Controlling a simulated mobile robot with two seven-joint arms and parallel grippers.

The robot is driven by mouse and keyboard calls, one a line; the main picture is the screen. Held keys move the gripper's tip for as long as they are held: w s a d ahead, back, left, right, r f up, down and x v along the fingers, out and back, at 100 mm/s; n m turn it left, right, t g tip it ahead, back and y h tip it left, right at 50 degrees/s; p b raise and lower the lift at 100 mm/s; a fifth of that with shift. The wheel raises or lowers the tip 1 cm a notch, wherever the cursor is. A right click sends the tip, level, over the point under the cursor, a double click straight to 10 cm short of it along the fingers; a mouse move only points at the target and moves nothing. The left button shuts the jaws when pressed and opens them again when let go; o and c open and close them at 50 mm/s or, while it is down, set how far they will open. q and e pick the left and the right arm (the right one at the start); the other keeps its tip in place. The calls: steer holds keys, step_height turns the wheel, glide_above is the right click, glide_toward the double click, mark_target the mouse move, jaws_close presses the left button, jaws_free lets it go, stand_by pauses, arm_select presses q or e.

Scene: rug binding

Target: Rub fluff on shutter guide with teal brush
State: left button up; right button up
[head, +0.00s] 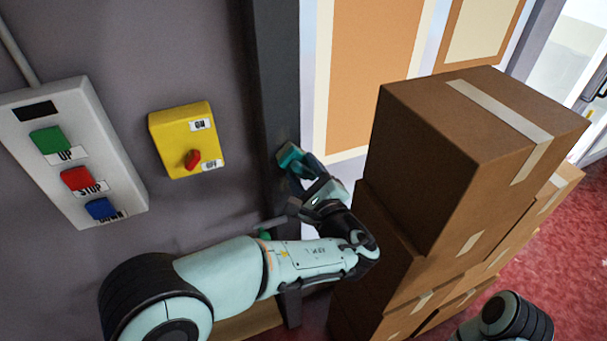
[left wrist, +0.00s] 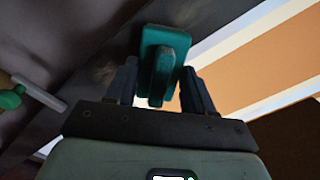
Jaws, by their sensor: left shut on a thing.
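The shutter guide (head: 274,75) is a dark upright channel along the wall's right edge in the head view. It also fills the upper left of the left wrist view (left wrist: 105,45). My left gripper (head: 300,167) is shut on the teal brush (head: 289,155), holding it by its grip at the guide. In the left wrist view the brush (left wrist: 163,50) stands between the two dark fingers, its block against or very near the guide; contact is unclear. Faint tan smudges, perhaps fluff (left wrist: 104,73), show on the guide beside the brush. My right gripper is out of view.
Stacked cardboard boxes (head: 470,160) stand close to the right of my left arm. A grey control box (head: 70,150) and yellow switch box (head: 187,140) are on the wall. A grey rod with a green end (left wrist: 30,90) sticks out below the brush.

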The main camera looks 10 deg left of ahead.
mark_target(302, 167)
arm_select(q)
steer(key=shift+a+r, duration=0.1)
steer(key=shift+a, duration=0.1)
steer(key=shift+s+a+b, duration=0.65)
steer(key=shift+s+a, duration=0.15)
steer(key=shift+a, duration=0.25)
steer(key=shift+s+a+r+p, duration=0.1)
steer(key=shift+a+r+p, duration=0.2)
steer(key=shift+r, duration=0.4)
steer(key=shift+s+a+r+p, duration=0.1)
steer(key=shift+a+r+p, duration=0.15)
steer(key=shift+r, duration=0.4)
steer(key=shift+w+d, duration=0.3)
steer(key=shift+d, duration=0.2)
steer(key=shift+w+d+p, duration=0.25)
steer(key=shift+w+d, duration=0.15)
steer(key=shift+d, duration=0.2)
steer(key=shift+w+d+p, duration=0.25)
steer(key=shift+w+d, duration=0.15)
steer(key=shift+d, duration=0.2)
steer(key=shift+r+p, duration=0.55)
steer(key=shift+r, duration=0.6)
steer(key=shift+s+a+f, duration=0.15)
steer(key=shift+a, duration=0.05)
steer(key=shift+s+a+b, duration=0.85)
steer(key=shift+s+a, duration=0.3)
steer(key=shift+a, duration=0.2)
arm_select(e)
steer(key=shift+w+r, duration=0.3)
